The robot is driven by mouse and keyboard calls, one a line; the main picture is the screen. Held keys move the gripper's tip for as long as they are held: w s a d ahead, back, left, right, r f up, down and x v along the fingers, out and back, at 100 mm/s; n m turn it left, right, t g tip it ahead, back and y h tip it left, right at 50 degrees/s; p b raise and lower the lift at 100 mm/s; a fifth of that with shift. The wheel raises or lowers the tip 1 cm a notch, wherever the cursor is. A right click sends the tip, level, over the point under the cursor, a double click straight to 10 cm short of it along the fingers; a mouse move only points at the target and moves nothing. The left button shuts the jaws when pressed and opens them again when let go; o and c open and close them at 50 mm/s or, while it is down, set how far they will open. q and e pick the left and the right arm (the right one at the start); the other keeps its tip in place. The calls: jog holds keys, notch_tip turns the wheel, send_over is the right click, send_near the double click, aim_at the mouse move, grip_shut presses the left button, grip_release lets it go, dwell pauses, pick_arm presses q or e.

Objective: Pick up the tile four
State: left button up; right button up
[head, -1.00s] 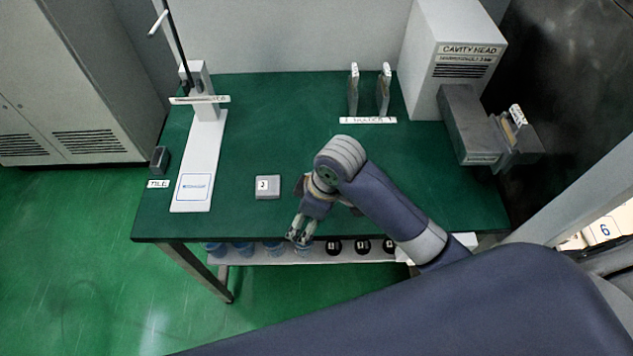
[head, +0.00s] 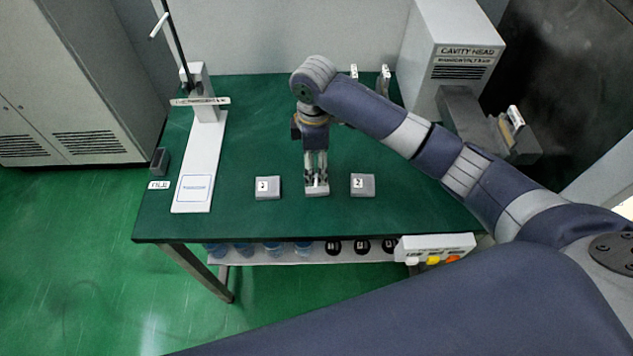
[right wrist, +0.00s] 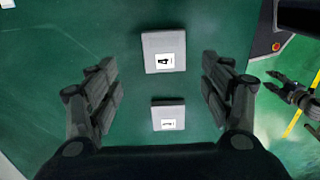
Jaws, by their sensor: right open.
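My right gripper (head: 316,184) is open and points down over the front middle of the green table. In the right wrist view its two fingers stand apart on either side, and a grey tile with a 4 on its white label, tile four (right wrist: 157,41), lies flat ahead between the fingertip ends. A smaller-looking tile (right wrist: 160,103) lies below it, its label hard to read. In the head view a left tile (head: 272,192) and a right tile (head: 366,190) flank the gripper, with a grey block at the fingertips. My left gripper (right wrist: 299,96) shows small at the right edge of the right wrist view.
A white stand (head: 203,160) is at the left of the table, beside a small dark holder (head: 159,160). The cavity head (head: 458,40) stands at the back right. A button box (head: 436,246) and several cups are below the front edge. Green table is bare around the tiles.

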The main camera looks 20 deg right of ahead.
aim_at(317, 185)
jog(key=shift+f, duration=0.75)
jog(key=shift+s+f+p, duration=0.15)
jog(key=shift+f+p, duration=0.2)
jog(key=f, duration=0.1)
jog(key=f+p, duration=0.1)
jog(key=f, duration=0.1)
jog(key=shift+s+d+f, duration=0.15)
jog(key=shift+s+f, duration=0.15)
jog(key=shift+f, duration=0.45)
jog(key=c, duration=1.2)
